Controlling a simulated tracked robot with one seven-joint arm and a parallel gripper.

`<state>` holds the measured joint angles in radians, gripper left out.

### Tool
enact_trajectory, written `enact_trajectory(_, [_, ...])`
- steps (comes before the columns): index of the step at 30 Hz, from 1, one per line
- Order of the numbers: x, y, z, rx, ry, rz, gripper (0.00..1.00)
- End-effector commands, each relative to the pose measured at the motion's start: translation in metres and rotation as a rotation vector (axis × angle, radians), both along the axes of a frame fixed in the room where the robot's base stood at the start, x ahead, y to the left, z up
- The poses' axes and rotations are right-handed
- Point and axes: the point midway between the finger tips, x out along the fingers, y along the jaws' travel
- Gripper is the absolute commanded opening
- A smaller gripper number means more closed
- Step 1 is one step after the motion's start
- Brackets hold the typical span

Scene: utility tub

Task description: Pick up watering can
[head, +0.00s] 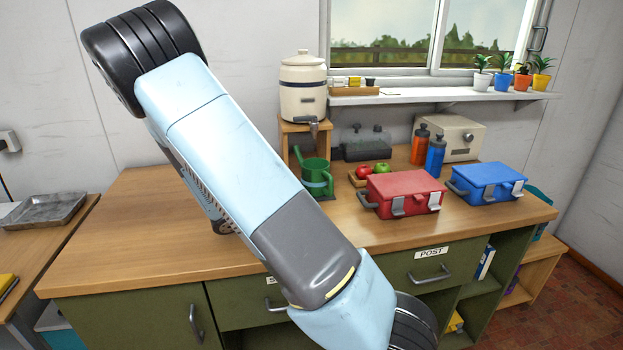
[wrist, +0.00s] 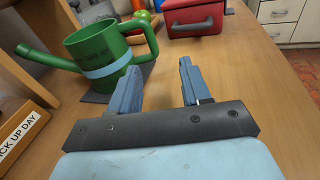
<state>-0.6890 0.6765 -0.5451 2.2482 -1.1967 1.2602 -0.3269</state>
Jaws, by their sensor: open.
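The green watering can (head: 315,178) with a pale blue band stands upright on a dark mat on the wooden counter, in front of the cream dispenser. In the wrist view the watering can (wrist: 100,52) is at the upper left, its spout pointing left and its handle on the right. My gripper (wrist: 158,76) is open and empty, with its two blue-grey fingers apart. The left finger is just short of the can's handle in the picture; I see no contact. In the head view my arm crosses the middle and the gripper is out of sight.
A red case (head: 403,194) and a blue case (head: 487,183) stand right of the can. Two bottles (head: 435,155), red and green fruit (head: 371,170) and a cream dispenser (head: 303,86) are behind. A "PICK UP DAY" sign (wrist: 20,130) is left of my gripper. The counter right of my fingers is clear.

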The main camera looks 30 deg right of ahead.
Motion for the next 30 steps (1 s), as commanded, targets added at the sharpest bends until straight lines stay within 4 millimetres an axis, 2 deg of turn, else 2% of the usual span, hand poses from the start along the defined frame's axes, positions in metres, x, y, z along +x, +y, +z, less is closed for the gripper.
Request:
enact_trajectory(6, [0.012,0.005,-0.005,-0.078,0.048,0.053,0.47])
enact_trajectory(9, [0.014,0.001,-0.005,-0.087,0.053,0.059,0.47])
enact_trajectory(21, [0.016,-0.061,-0.006,-0.086,0.054,0.058,0.47])
enact_trajectory(25, [0.017,-0.075,-0.005,-0.086,0.053,0.059,0.47])
enact_trajectory(30, [0.018,-0.081,-0.005,-0.085,0.053,0.060,0.47])
